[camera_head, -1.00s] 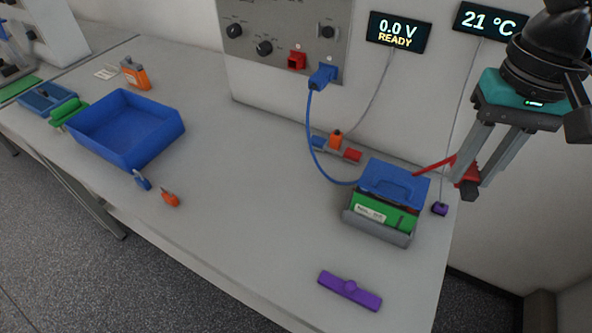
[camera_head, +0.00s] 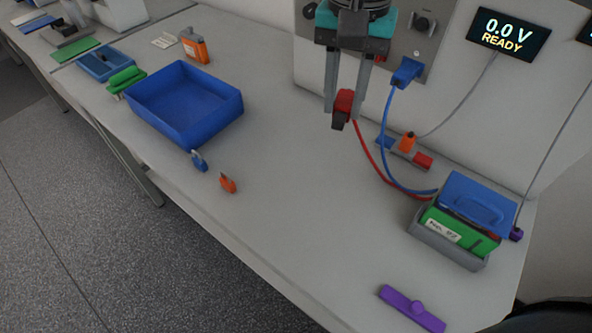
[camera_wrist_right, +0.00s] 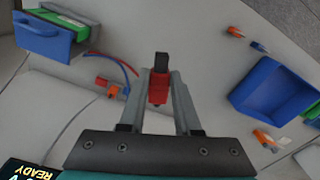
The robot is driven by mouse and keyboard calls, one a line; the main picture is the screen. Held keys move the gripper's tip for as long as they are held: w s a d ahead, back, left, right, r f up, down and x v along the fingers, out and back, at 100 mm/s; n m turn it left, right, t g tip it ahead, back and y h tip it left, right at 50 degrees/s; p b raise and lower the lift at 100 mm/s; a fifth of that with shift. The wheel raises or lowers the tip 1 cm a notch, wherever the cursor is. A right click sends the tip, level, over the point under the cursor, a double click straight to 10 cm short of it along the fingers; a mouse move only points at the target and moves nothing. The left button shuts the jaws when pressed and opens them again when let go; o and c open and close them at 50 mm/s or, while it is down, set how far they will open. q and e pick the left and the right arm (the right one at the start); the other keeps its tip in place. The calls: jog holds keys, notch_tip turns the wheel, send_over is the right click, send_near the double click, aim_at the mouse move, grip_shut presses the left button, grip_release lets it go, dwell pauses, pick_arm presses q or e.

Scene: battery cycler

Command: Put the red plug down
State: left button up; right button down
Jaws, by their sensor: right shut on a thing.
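My right gripper (camera_head: 346,108) is shut on the red plug (camera_head: 344,101) and holds it above the table, in front of the instrument panel. In the right wrist view the red plug (camera_wrist_right: 159,88) sits between the two fingertips, its dark end pointing away from the gripper. A red cable (camera_head: 368,150) runs from the plug down to the battery holder. The holder (camera_head: 440,246) carries a green battery (camera_head: 452,234) with a blue cap (camera_head: 482,198) on top. My left gripper is in neither view.
A blue plug (camera_head: 407,71) is in the panel, with a blue cable. A small rack (camera_head: 408,154) with orange and red parts stands below. A blue bin (camera_head: 180,112), small blue and orange clips, and a purple part (camera_head: 412,307) lie on the table. The middle is clear.

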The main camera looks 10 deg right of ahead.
jog(key=shift+w+a+m, duration=0.25)
jog(key=shift+w+m, duration=0.05)
jog(key=shift+m, duration=0.8)
jog(key=shift+w+m, duration=0.2)
jog(key=shift+m, duration=0.7)
jog(key=w+f+m+b, duration=0.1)
jog(key=w+m, duration=0.1)
jog(key=m, duration=1.6)
jog(key=w+m+b, duration=0.1)
jog(key=w+m, duration=0.2)
jog(key=m, duration=1.5)
notch_tip(320, 180, down, 20)
jog(key=b, duration=0.3)
jog(key=shift+s+f, duration=0.15)
jog(key=shift+f, duration=0.05)
